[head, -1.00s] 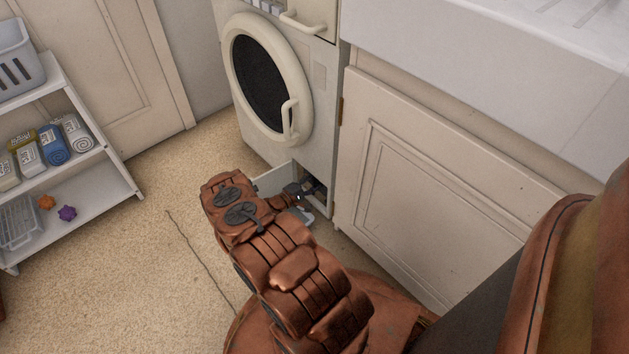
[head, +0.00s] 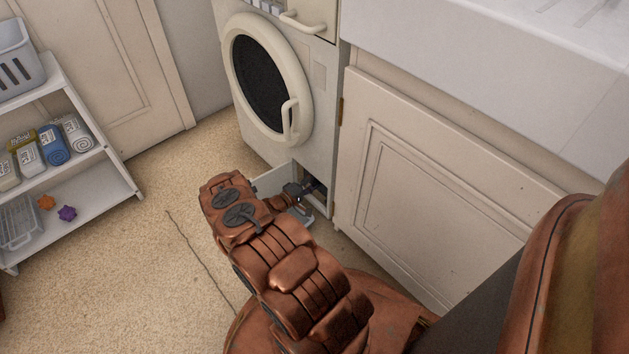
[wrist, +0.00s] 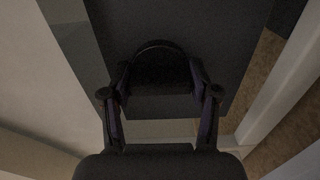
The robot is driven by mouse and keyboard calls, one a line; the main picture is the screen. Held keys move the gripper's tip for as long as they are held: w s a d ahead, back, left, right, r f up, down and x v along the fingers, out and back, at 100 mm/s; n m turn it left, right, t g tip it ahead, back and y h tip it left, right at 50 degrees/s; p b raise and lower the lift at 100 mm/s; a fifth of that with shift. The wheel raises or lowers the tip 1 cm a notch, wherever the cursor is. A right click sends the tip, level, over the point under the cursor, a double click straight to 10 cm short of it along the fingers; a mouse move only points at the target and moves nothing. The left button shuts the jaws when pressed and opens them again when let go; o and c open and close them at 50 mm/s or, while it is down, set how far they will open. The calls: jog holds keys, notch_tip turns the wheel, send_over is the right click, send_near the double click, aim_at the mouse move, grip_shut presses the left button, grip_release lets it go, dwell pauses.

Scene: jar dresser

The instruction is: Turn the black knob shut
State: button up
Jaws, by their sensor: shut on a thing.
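The black knob (wrist: 160,64) shows in the wrist view as a dark round shape between my fingers. My gripper (wrist: 160,88) is shut on it, with one finger at each side. The picture there is dark, so the knob's turn angle cannot be told. In the head view my gripper (head: 311,189) reaches into the low opening at the bottom of the washing machine (head: 318,125). The knob is hidden there by my gripper and the shadow.
An open pale flap (head: 280,182) stands out left of the opening. A cream cabinet (head: 430,200) stands close on the right. The round washer door (head: 265,80) above is shut. A white shelf (head: 110,185) stands far left, with clear floor between.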

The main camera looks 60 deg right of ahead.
jog(key=o, duration=1.1)
jog(key=v, duration=1.2)
jog(key=shift+r, duration=0.1)
